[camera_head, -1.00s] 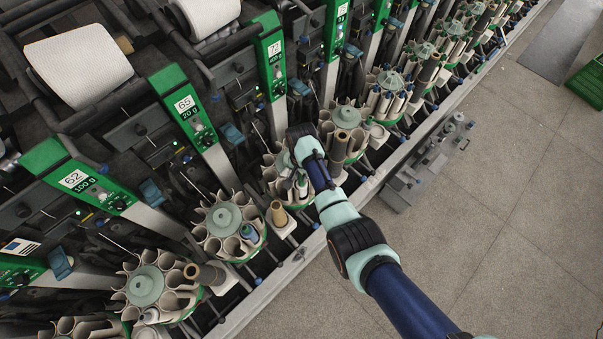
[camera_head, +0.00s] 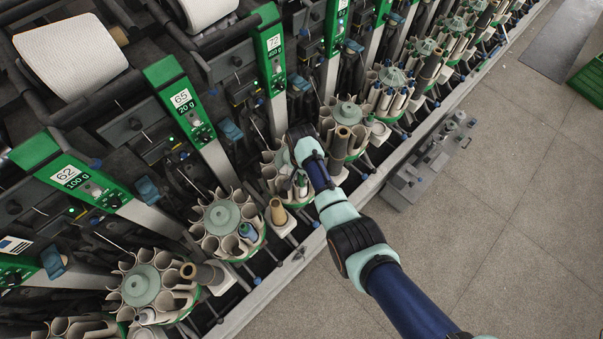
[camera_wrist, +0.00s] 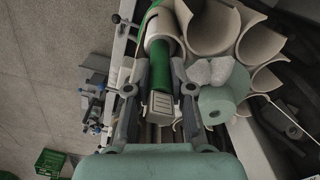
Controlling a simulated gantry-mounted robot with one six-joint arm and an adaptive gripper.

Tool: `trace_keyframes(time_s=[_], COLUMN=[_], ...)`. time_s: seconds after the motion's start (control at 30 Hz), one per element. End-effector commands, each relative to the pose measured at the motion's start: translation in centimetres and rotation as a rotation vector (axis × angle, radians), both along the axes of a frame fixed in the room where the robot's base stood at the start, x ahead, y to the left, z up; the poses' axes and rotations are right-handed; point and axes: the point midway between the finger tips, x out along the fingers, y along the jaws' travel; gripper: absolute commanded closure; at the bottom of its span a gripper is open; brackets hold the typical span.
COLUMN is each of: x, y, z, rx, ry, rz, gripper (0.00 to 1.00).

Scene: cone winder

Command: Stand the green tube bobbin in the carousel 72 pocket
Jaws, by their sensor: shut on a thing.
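The green tube bobbin (camera_wrist: 160,30), a tube with a green middle and a white band, is between the fingers of my gripper (camera_wrist: 160,75) in the wrist view. My gripper is shut on it. In the head view my gripper (camera_head: 301,178) is over the carousel of unit 72 (camera_head: 273,172), partly hiding it. Open pale pockets (camera_wrist: 212,25) and the round grey-green hub (camera_wrist: 222,100) of this carousel lie right beside the bobbin in the wrist view. The bobbin's lower end is hidden, so I cannot tell how deep it sits in a pocket.
The carousel of unit 65 (camera_head: 223,217) stands to the lower left, with a tan cone (camera_head: 278,212) close by. Another carousel (camera_head: 348,113) with a brown tube stands to the upper right.

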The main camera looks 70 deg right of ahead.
Motion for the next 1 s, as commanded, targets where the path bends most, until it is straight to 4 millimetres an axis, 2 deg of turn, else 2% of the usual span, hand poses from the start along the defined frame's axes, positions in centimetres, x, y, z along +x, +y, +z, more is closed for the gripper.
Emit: trace_keyframes(time_s=[0.6,0.87,0.9,1.0], x=[0.0,0.0,0.0,0.0], y=[0.0,0.0,0.0,0.0], z=[-1.6,-1.6,-1.6,-1.6], rx=[-0.001,-0.001,-0.001,-0.001], ry=[-0.001,-0.001,-0.001,-0.001], rz=[0.000,0.000,0.000,0.000], gripper=[1.00,1.00,0.73,0.56])
